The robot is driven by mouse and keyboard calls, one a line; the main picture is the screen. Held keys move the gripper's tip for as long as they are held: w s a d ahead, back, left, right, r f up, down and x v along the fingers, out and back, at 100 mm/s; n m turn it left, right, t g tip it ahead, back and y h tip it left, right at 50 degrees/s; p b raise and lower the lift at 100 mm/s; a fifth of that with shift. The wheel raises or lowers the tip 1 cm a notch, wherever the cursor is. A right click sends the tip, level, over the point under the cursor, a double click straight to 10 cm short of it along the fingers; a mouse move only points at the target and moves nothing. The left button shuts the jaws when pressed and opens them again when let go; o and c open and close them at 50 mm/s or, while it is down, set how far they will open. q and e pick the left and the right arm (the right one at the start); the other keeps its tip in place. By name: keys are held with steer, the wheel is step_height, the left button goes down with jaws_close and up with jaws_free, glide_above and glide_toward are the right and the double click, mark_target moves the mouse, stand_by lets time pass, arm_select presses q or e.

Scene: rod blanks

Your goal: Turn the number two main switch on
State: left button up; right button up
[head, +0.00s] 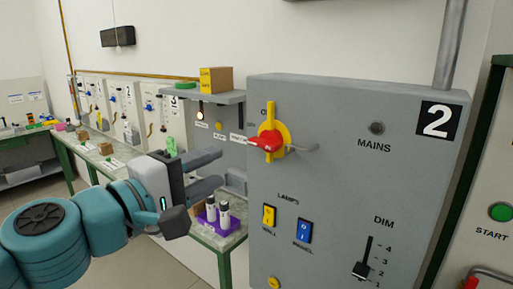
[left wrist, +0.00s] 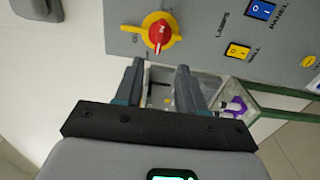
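The number two main switch (head: 268,141) is on the grey cabinet (head: 335,180) marked with a white 2 (head: 436,120). It has a red handle on a yellow round plate with an upright yellow bar. The handle points left, roughly level, in the head view. The switch (left wrist: 160,32) also shows in the left wrist view, just beyond my fingertips. The MAINS lamp (head: 377,128) looks dark. My left gripper (head: 219,170) is open and empty, left of and a little below the switch, apart from it. Its two fingers (left wrist: 160,69) stand parallel. My right gripper is not in view.
A grey bent hook (head: 305,149) sticks out right of the switch. Below are rocker switches (head: 269,214) and a DIM slider (head: 365,270). A purple rack with vials (head: 213,216) stands on a bench near my gripper. A shelf (head: 205,97) holds a cardboard box (head: 216,79).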

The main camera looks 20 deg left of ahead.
mark_target(260, 146)
arm_select(q)
steer(key=x, duration=1.2)
steer(key=shift+b, duration=0.3)
steer(key=shift+w, duration=0.15)
steer(key=shift+w+f, duration=0.1)
jaws_close()
